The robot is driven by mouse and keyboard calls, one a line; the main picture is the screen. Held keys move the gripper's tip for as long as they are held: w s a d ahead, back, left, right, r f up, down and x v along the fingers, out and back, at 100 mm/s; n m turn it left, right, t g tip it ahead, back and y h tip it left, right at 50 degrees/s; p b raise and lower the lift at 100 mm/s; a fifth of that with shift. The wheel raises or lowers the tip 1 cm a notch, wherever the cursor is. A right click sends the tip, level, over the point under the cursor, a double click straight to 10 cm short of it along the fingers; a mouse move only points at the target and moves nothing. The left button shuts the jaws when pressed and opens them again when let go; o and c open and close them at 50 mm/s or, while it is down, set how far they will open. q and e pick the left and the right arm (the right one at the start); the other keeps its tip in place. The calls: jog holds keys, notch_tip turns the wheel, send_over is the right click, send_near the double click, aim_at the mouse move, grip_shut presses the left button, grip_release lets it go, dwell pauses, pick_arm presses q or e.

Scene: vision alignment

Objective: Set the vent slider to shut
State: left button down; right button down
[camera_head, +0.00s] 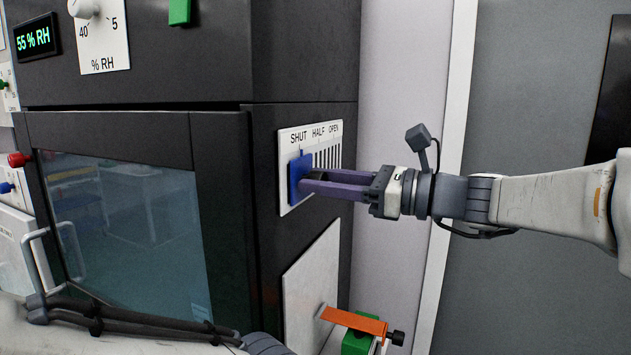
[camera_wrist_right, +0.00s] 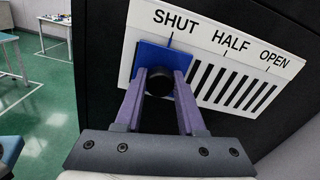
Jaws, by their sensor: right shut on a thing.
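The vent slider is a blue plate (camera_head: 297,178) with a dark round knob, on a white panel marked SHUT, HALF and OPEN (camera_head: 333,148) on the side of the dark cabinet. In the right wrist view the blue plate (camera_wrist_right: 160,58) sits under the SHUT label, in line with its tick mark, and the slots (camera_wrist_right: 232,86) to its right are uncovered. My right gripper (camera_head: 308,182) has its purple fingers around the knob (camera_wrist_right: 187,88) and is shut on it. In the head view the fingers partly hide the knob. My left gripper is not in view.
The cabinet has a glass door (camera_head: 130,235) with a grey handle (camera_head: 40,265) at left. Below the vent panel are a pale plate (camera_head: 311,290) and an orange bar (camera_head: 352,321) by a green block (camera_head: 356,343). A grey wall is at right.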

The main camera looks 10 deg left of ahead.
jog(key=c, duration=0.7)
grip_release()
jog(key=shift+s+a, duration=0.15)
jog(key=shift+s, duration=0.15)
jog(key=shift+o, duration=1)
jog(key=shift+s, duration=0.15)
jog(key=shift+w, duration=0.2)
jog(key=b+v, duration=0.3)
jog(key=v, duration=0.7)
jog(key=shift+d, duration=0.2)
